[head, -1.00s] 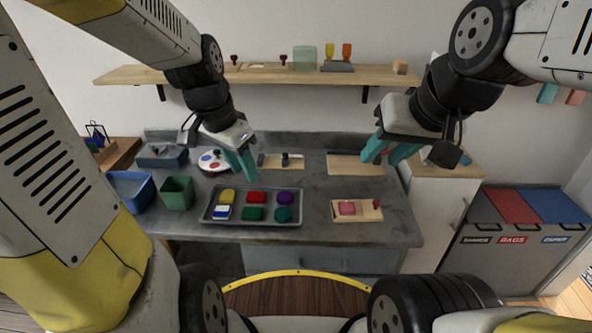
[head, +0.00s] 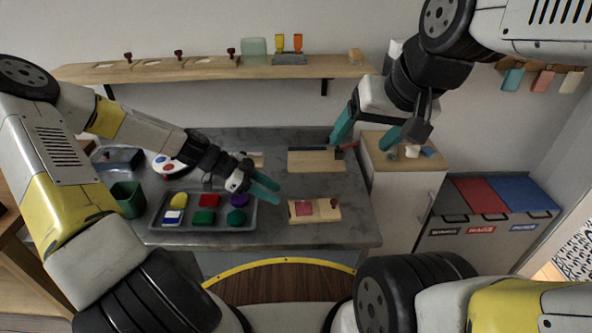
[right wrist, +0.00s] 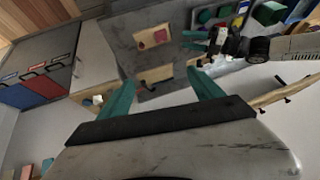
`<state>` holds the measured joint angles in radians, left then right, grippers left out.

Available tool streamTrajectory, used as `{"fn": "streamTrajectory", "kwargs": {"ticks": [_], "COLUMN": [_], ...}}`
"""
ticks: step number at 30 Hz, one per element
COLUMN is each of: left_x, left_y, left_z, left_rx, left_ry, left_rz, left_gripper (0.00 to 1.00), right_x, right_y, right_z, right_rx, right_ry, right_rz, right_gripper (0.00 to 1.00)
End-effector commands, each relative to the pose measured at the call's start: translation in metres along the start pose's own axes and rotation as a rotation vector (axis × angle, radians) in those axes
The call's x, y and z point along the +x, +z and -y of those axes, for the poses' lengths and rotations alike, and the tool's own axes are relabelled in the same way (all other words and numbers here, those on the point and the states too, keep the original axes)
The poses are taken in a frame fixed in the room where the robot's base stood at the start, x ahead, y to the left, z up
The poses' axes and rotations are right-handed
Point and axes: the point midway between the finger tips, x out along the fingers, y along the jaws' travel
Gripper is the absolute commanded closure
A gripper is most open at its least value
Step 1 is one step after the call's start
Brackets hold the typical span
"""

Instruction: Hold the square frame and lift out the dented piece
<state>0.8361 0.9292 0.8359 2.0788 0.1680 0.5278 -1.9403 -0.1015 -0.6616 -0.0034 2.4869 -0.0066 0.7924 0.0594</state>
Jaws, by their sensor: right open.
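A small light wooden frame (head: 328,204) lies on the grey bench near its front edge. A pink piece (head: 303,208) sits in its left part; a dent cannot be made out at this size. Both show in the right wrist view, the frame (right wrist: 146,45) and the pink piece (right wrist: 160,36). My left gripper (head: 276,192) is open and empty, up and left of the frame, pointing right. My right gripper (head: 360,144) is open and empty, raised above the bench's right side, beyond the frame. Its fingers also show in the right wrist view (right wrist: 161,80).
A grey tray (head: 158,213) with several coloured pieces lies left of the frame. A green bin (head: 128,199) stands further left. A wooden board (head: 316,162) lies behind the frame. A wall shelf (head: 215,71) runs above. Lidded bins (head: 480,235) stand at right.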

Motion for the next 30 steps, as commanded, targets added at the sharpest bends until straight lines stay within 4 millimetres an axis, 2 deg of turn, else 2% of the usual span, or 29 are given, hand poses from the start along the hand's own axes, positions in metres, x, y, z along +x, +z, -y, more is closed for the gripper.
{"fn": "streamTrajectory", "kwargs": {"ticks": [1, 3, 8, 15, 23, 27, 30], "left_x": [0.000, 0.000, 0.000, 0.000, 0.000, 0.000, 0.000], "left_y": [0.000, 0.000, 0.000, 0.000, 0.000, 0.000, 0.000], "left_z": [0.000, 0.000, 0.000, -0.001, -0.001, -0.001, -0.001], "left_rx": [0.000, 0.000, -0.001, -0.001, -0.002, -0.002, -0.002], "left_ry": [0.000, 0.001, 0.001, 0.002, 0.002, 0.002, 0.002], "left_rz": [0.000, 0.001, 0.002, 0.002, 0.002, 0.002, 0.002], "left_gripper": [0.64, 0.64, 0.64, 0.64, 0.64, 0.64, 0.64], "right_x": [0.007, 0.018, 0.054, 0.121, 0.205, 0.248, 0.273], "right_y": [-0.004, -0.011, -0.029, -0.047, -0.046, -0.037, -0.030], "right_z": [-0.001, -0.003, -0.009, -0.021, -0.034, -0.042, -0.046], "right_rx": [0.039, 0.120, 0.359, 0.720, 1.093, 1.270, 1.368], "right_ry": [0.004, 0.013, 0.057, 0.164, 0.327, 0.422, 0.479], "right_rz": [0.019, 0.048, 0.124, 0.216, 0.275, 0.283, 0.280], "right_gripper": [0.13, 0.00, 0.00, 0.00, 0.00, 0.00, 0.00]}}
